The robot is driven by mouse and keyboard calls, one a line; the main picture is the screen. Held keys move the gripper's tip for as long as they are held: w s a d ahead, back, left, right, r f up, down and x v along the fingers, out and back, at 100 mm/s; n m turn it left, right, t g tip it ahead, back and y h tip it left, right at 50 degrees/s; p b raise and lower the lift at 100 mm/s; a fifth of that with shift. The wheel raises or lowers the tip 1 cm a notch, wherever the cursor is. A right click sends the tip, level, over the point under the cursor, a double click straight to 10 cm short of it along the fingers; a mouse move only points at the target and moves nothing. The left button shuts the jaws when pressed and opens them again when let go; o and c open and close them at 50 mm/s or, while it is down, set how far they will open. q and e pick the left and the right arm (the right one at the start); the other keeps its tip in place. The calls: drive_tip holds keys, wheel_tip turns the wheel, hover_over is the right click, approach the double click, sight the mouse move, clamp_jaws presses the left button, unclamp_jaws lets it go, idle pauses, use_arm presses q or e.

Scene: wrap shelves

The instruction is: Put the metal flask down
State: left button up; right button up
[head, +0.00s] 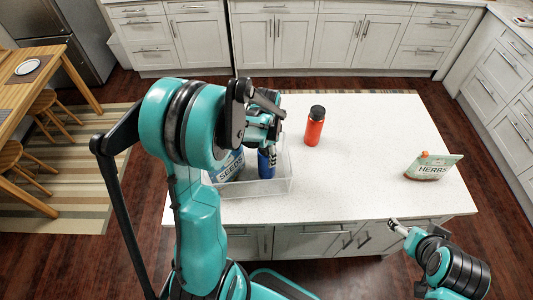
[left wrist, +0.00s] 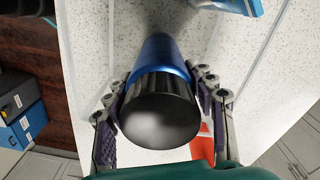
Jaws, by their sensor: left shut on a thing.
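The metal flask is blue with a black cap. In the head view the flask (head: 267,165) is upright within the outline of a clear bin (head: 252,187), beside a seeds pouch (head: 230,165). My left gripper (head: 268,143) is shut on it near the top. In the left wrist view the flask's black cap (left wrist: 158,112) sits between the two fingers of the gripper (left wrist: 160,98). I cannot tell whether the flask's base touches the bin floor. My right gripper (head: 397,227) is at the counter's front edge, apart from everything; its opening is too small to read.
An orange flask with a black cap (head: 314,130) stands right of the bin on the white counter (head: 370,140). A herbs pouch (head: 432,168) stands near the right end. The counter between them is clear. My left arm hides the counter's left part.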

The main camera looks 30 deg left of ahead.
use_arm(q)
drive_tip(key=shift+f, duration=0.2)
drive_tip(key=o, duration=1.4)
drive_tip(key=shift+r, duration=0.1)
